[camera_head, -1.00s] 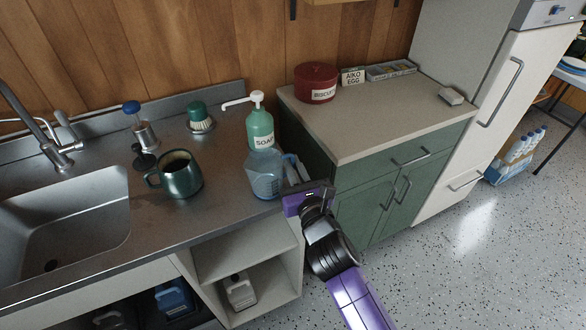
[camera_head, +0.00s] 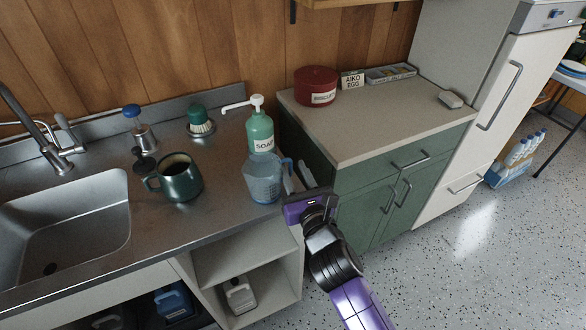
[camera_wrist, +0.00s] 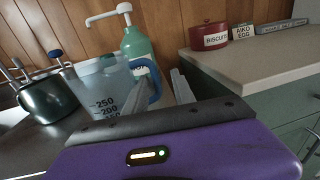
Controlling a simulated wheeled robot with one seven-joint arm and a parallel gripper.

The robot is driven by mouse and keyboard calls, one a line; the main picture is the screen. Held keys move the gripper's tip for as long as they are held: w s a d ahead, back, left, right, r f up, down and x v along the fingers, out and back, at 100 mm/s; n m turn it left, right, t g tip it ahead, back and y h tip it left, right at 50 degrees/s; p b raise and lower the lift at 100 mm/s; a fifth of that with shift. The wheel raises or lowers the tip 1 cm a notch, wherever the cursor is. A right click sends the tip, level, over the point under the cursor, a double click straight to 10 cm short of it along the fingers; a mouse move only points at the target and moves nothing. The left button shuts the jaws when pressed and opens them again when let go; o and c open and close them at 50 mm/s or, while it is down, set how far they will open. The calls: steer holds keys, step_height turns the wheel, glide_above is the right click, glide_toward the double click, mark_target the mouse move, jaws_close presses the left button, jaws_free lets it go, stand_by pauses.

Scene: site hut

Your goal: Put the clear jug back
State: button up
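The clear jug (camera_head: 263,182), a see-through measuring jug with a blue handle, stands upright on the metal counter, just in front of the soap bottle. In the wrist view the jug (camera_wrist: 98,92) shows its volume marks, and its blue handle (camera_wrist: 154,78) rises between my fingers. My gripper (camera_head: 295,181) is at the jug's right side, by the handle. In the wrist view its two grey fingers stand apart, with a visible gap between the handle and the right finger. The left finger covers part of the handle and jug wall.
The green soap bottle (camera_head: 260,133) is close behind the jug.

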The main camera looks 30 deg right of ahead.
steer(key=s+a+b, duration=0.1)
steer(key=s, duration=0.9)
steer(key=shift+s+a, duration=0.25)
steer(key=shift+s, duration=0.1)
steer(key=s+a+f+m+g+y, duration=0.1)
steer(key=s+f+m, duration=0.2)
steer(key=s+m, duration=0.45)
steer(key=s+f+m+g+y, duration=0.1)
steer(key=s+f+m+y, duration=0.15)
steer(key=s+m, duration=0.55)
steer(key=s+r+m+g, duration=0.1)
steer(key=s+r+m, duration=0.3)
steer(key=s+m, duration=1.2)
steer(key=m+h, duration=0.1)
steer(key=m, duration=0.2)
steer(key=shift+a, duration=0.15)
steer(key=shift+s, duration=0.1)
